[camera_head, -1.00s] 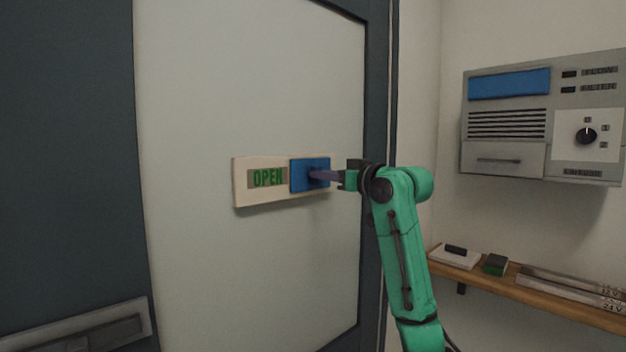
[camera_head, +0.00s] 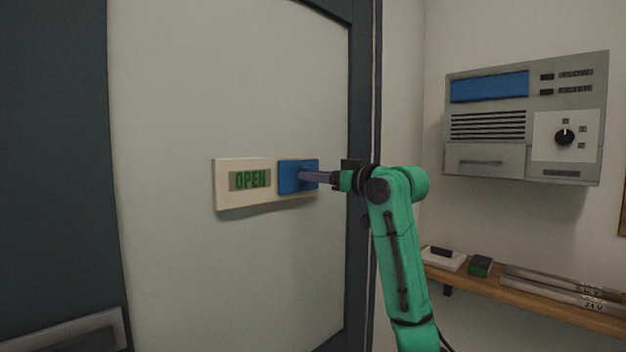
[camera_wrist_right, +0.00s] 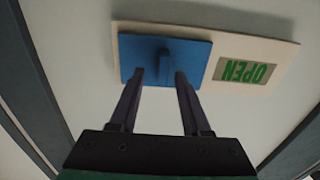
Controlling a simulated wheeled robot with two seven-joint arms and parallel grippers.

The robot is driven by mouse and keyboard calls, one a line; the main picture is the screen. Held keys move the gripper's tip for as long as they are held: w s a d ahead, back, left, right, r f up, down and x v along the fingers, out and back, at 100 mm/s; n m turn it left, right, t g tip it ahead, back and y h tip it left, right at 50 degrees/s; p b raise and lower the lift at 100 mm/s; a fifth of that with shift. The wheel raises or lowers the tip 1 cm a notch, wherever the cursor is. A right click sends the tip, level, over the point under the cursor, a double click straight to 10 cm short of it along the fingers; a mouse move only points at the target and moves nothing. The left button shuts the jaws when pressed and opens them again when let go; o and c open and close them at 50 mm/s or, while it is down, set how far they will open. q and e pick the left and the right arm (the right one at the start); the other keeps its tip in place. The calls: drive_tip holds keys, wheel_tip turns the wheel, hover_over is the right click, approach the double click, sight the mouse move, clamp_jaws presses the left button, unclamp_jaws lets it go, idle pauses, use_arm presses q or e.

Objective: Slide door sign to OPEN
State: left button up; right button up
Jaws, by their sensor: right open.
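The door sign is a cream plate (camera_head: 228,196) on the pale door panel, with a green word OPEN (camera_head: 250,180) fully uncovered in its window. A blue slider (camera_head: 288,167) with a small knob covers the plate's right end in the head view. In the right wrist view the slider (camera_wrist_right: 196,54) and its knob (camera_wrist_right: 167,66) show beside the upside-down word. My right gripper (camera_head: 304,176) is at the knob. In the wrist view its two fingers (camera_wrist_right: 161,77) are apart, one on each side of the knob, with gaps. My left gripper is not in view.
A grey wall unit (camera_head: 487,160) with a dial hangs at the right. Below it a wooden shelf (camera_head: 520,298) holds several small items. The dark door frame (camera_head: 363,90) stands close behind my right gripper. A grey handle-like fitting (camera_head: 75,335) is at lower left.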

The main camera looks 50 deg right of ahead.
drive_tip(key=s+b, duration=0.5)
drive_tip(key=s, duration=0.8)
drive_tip(key=shift+s, duration=0.2)
drive_tip(key=shift+f, duration=0.1)
